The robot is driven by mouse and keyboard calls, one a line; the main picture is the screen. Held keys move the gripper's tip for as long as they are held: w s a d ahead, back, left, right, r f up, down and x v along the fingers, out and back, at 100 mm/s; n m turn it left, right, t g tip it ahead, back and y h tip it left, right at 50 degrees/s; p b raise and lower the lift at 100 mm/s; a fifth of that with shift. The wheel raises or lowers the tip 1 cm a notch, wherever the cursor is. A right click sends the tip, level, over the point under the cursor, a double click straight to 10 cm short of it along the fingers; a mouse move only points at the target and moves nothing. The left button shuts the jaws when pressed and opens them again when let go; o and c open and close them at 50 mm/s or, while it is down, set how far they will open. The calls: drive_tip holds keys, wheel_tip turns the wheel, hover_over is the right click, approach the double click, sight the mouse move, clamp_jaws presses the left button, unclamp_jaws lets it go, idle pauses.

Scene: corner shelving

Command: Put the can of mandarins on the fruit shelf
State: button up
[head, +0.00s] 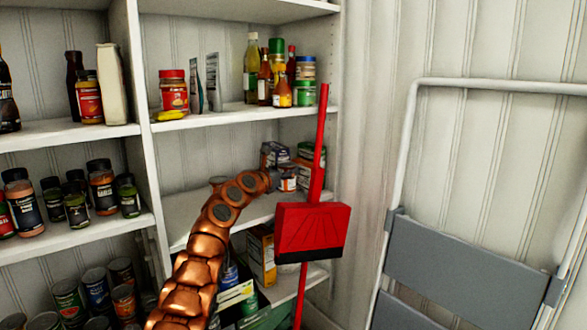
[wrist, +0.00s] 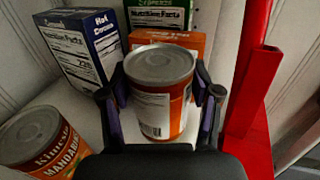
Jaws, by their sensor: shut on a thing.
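A can with an orange and white label (wrist: 163,95) stands upright between the fingers of my gripper (wrist: 166,98) in the wrist view. My gripper is shut on it. Its nutrition panel faces the wrist camera, so its name cannot be read. Another can, lettered "MANDARIN" on an orange label (wrist: 38,142), stands at the lower left of the wrist view, apart from my gripper. In the head view my arm reaches into the right-hand middle shelf (head: 185,208), and the held can (head: 287,178) shows at the arm's end. I cannot tell whether the held can touches the shelf.
A hot cocoa box (wrist: 78,45), a green-topped box (wrist: 160,14) and an orange box (wrist: 185,45) stand close behind the held can. A red broom or dustpan (head: 312,232) stands close on the right. A folded step ladder (head: 470,262) leans farther right.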

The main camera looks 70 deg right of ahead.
drive_tip(key=d+f, duration=0.1)
drive_tip(key=d, duration=0.2)
drive_tip(key=d+f, duration=0.1)
drive_tip(key=shift+s+d+f, duration=0.3)
drive_tip(key=shift+s+d, duration=0.05)
drive_tip(key=shift+s+f, duration=0.1)
drive_tip(key=shift+f, duration=0.4)
drive_tip(key=shift+f+b, duration=0.2)
drive_tip(key=shift+b, duration=0.2)
drive_tip(key=o, duration=1.4)
drive_tip(key=shift+o, duration=0.2)
drive_tip(key=shift+r+p, duration=0.2)
drive_tip(key=shift+p, duration=0.1)
